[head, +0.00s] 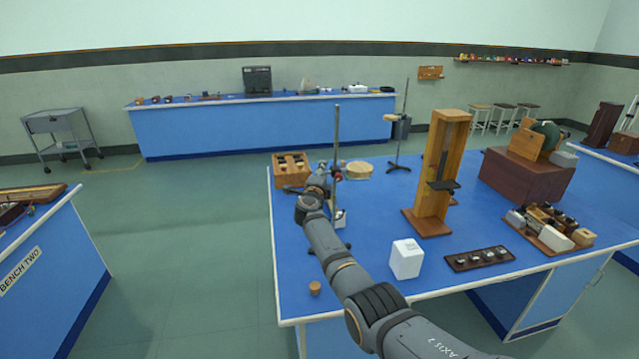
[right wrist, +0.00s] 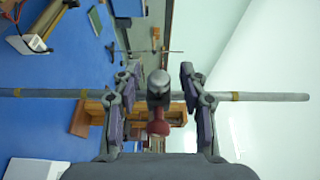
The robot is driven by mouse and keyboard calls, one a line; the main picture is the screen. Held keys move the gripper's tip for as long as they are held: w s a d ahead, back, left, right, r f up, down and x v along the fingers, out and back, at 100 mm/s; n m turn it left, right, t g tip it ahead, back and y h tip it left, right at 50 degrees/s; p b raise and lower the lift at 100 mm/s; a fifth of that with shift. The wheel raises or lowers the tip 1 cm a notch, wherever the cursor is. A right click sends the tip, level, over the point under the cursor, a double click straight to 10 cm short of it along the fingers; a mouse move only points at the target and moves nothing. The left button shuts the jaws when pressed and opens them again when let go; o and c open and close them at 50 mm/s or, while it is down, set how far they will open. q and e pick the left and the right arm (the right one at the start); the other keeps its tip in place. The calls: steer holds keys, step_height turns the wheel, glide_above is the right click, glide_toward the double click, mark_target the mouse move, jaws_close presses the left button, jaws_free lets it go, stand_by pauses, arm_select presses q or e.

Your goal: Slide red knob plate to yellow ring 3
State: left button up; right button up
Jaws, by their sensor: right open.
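A thin upright rod (head: 336,130) stands on the blue bench near its left edge. In the right wrist view the rod (right wrist: 275,97) runs sideways across the picture and has several yellow bands, one at the right (right wrist: 235,97). A red knob (right wrist: 158,128) and a grey rounded fitting (right wrist: 158,82) are at the rod, between my right fingers. The plate itself is not clear. My right gripper (right wrist: 159,100) is open, one finger on each side of the knob, with visible gaps. In the head view my right gripper (head: 325,180) is small beside the rod. My left gripper is out of view.
A wooden block with holes (head: 291,168) and a round wooden disc (head: 359,171) stand near the rod. A tall wooden frame (head: 447,150), a white block (head: 406,259) and a dark tray (head: 479,259) are to the right. A small cork-like piece (head: 315,288) is near the front left.

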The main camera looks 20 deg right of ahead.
steer(key=v, duration=1.1)
steer(key=shift+s, duration=0.25)
steer(key=shift+a, duration=0.1)
